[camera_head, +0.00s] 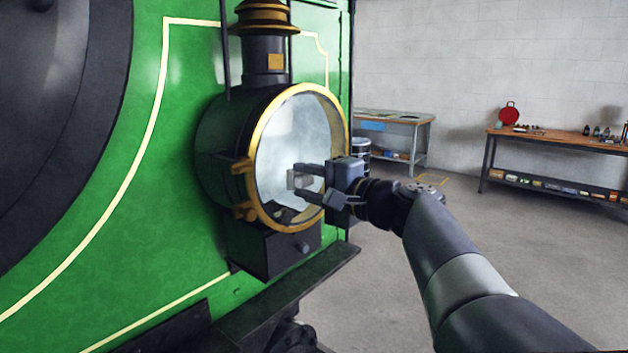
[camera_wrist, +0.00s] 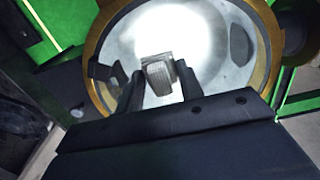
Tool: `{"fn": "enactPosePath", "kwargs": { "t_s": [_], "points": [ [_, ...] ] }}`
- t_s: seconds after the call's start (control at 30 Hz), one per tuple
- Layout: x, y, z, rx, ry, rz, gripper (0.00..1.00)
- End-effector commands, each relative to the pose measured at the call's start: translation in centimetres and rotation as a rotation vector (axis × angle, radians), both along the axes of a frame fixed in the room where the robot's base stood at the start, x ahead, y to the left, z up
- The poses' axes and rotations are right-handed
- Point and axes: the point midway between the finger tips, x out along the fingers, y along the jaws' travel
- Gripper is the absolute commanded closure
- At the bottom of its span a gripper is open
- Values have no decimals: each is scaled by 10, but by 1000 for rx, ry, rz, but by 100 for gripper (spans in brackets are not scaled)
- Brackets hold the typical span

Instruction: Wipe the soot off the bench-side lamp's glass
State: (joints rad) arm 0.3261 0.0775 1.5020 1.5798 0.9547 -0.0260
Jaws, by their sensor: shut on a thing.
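The lamp (camera_head: 212,150) is a round black housing with a brass rim (camera_head: 256,118) on the green tram front. Its glass (camera_head: 290,135) looks pale and mostly clear. A dark grey oval patch (camera_wrist: 239,45) shows on the right of the glass in the wrist view. Some darkness also shows low on the glass in the head view; I cannot tell whether it is soot or reflection. My gripper (camera_head: 308,182) is in front of the glass, shut on a small grey pad (camera_wrist: 158,76). The pad is at or very near the glass; contact is unclear.
A black ledge (camera_head: 290,290) juts out below the lamp. Behind, a workbench (camera_head: 560,138) with a red round item (camera_head: 509,113) stands at the right, and a table (camera_head: 405,120) stands at the back wall.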

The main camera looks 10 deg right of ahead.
Motion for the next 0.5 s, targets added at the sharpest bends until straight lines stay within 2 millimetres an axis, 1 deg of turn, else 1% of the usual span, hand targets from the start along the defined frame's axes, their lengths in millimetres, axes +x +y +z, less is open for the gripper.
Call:
{"fn": "enactPosePath", "kwargs": {
  "t_s": [0.5],
  "points": [
    [6, 4, 0, 0, 0, 0, 83]
  ]
}}
